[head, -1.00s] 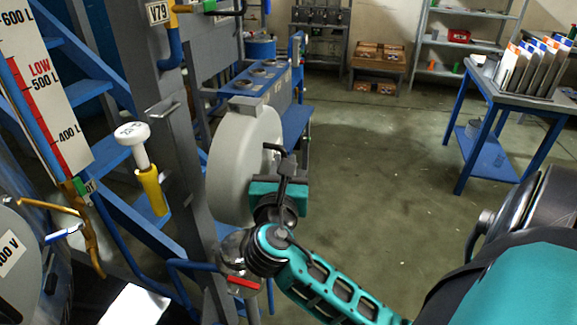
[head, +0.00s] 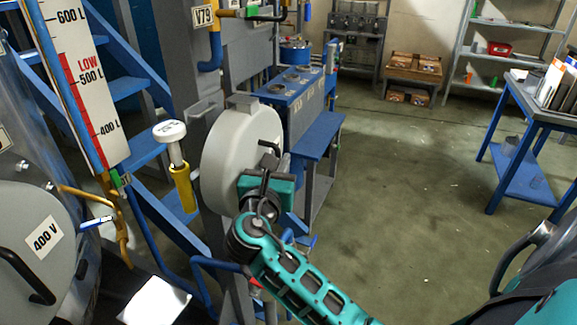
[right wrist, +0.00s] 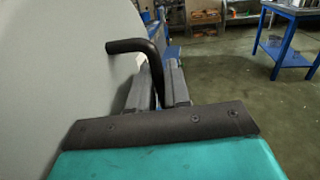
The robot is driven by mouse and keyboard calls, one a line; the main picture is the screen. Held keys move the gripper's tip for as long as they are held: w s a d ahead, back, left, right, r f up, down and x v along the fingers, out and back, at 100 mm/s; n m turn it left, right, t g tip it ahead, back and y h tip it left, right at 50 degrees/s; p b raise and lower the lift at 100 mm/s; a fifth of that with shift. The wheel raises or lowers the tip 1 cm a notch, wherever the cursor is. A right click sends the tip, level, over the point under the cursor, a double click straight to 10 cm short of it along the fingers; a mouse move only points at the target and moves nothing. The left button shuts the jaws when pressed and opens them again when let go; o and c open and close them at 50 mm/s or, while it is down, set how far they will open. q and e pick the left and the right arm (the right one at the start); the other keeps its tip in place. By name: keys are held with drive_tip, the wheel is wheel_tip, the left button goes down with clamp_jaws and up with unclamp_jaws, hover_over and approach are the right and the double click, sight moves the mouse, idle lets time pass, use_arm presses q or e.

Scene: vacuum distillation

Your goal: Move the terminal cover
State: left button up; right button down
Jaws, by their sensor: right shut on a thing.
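The terminal cover, a large round grey shell (head: 228,155), stands upright in the middle left of the head view, in front of a grey post. It has a black bent handle on its right side. My right gripper (head: 267,172) is at that handle. In the right wrist view the fingers (right wrist: 158,88) are shut on the black handle (right wrist: 130,46), beside the cover's pale face (right wrist: 60,60). The lower right of the cover is partly hidden by my gripper. A second grey round housing (head: 40,260) marked 400 V, with its own black handle, is at the far left. My left gripper is not in view.
A white-topped yellow plunger (head: 182,185), blue stairs (head: 130,80) and a level scale (head: 75,85) lie left of the cover. A blue bench (head: 320,135) stands behind it. A blue table (head: 525,175) is at the right, with clear floor (head: 410,170) between.

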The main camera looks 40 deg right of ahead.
drive_tip(key=shift+w+a+r, duration=0.1)
drive_tip(key=shift+w+a, duration=0.45)
drive_tip(key=shift+w, duration=0.4)
drive_tip(key=shift+w+a+f, duration=0.1)
drive_tip(key=shift+w+a, duration=0.5)
drive_tip(key=shift+w, duration=0.4)
drive_tip(key=shift+w+a+r, duration=0.1)
drive_tip(key=shift+w+a, duration=0.45)
drive_tip(key=shift+w, duration=0.4)
drive_tip(key=shift+w+f+b, duration=0.15)
drive_tip(key=shift+f+b, duration=0.55)
drive_tip(key=shift+f, duration=0.65)
drive_tip(key=c, duration=1)
unclamp_jaws()
drive_tip(key=shift+f, duration=0.15)
drive_tip(key=shift+a, duration=0.1)
